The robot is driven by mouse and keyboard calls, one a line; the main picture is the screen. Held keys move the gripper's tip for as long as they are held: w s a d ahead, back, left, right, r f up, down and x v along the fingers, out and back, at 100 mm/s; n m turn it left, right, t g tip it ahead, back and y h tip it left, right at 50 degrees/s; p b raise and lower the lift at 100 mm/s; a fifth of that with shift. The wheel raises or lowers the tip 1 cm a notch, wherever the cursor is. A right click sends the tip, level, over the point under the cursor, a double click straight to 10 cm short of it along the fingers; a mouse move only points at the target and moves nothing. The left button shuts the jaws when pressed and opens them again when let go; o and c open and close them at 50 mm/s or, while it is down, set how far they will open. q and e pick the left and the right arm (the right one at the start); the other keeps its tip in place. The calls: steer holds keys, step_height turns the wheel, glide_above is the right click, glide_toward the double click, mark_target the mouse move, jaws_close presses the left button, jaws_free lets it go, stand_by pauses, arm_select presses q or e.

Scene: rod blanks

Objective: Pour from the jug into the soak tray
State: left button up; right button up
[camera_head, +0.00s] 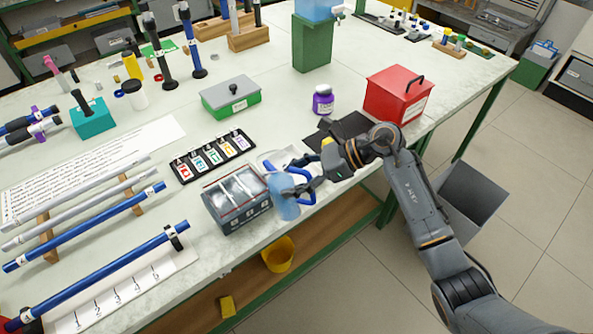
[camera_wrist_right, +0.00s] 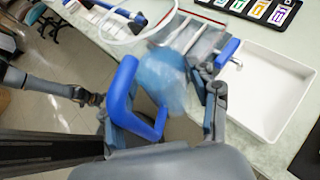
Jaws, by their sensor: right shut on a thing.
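The jug (camera_head: 285,200) is a translucent blue vessel with a solid blue handle. My right gripper (camera_head: 305,184) is shut on the handle and holds the jug at the table's front edge, beside a grey compartment box. In the right wrist view the jug (camera_wrist_right: 165,80) and its handle (camera_wrist_right: 122,90) lie between the fingers; its contents are too blurred to tell. The soak tray (camera_wrist_right: 275,95) is white, shallow and rectangular, to the right of the jug in that view. In the head view it is mostly hidden. A dark arm end (camera_wrist_right: 88,97), perhaps my left gripper, shows at the left.
The grey compartment box (camera_head: 237,200) stands close to the jug's left. A black strip of coloured labels (camera_head: 212,157) lies behind it. A yellow bucket (camera_head: 279,254) is below the table edge.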

steer(key=shift+w+a+r+h+p, duration=0.2)
steer(key=shift+a+r+h+p, duration=0.35)
steer(key=shift+p, duration=0.65)
steer(key=shift+w+a+f+h, duration=0.1)
steer(key=shift+a+h, duration=0.05)
steer(key=shift+h, duration=0.1)
arm_select(q)
steer(key=r, duration=0.1)
steer(key=w+r, duration=0.1)
steer(key=r, duration=0.1)
steer(key=shift+w+d+r+p, duration=0.15)
steer(key=shift+d+r+p, duration=0.15)
steer(key=shift+r, duration=0.05)
arm_select(e)
steer(key=shift+w+a+f+m+g+h, duration=0.15)
steer(key=shift+w+a+m+g+h, duration=0.1)
steer(key=shift+a+h, duration=0.25)
steer(key=shift+w+a+f+m+g+h, duration=0.15)
steer(key=shift+w+a+g+h, duration=0.1)
steer(key=shift+a+h, duration=0.2)
arm_select(q)
steer(key=shift+w, duration=0.15)
arm_select(e)
steer(key=shift+s+d, duration=0.1)
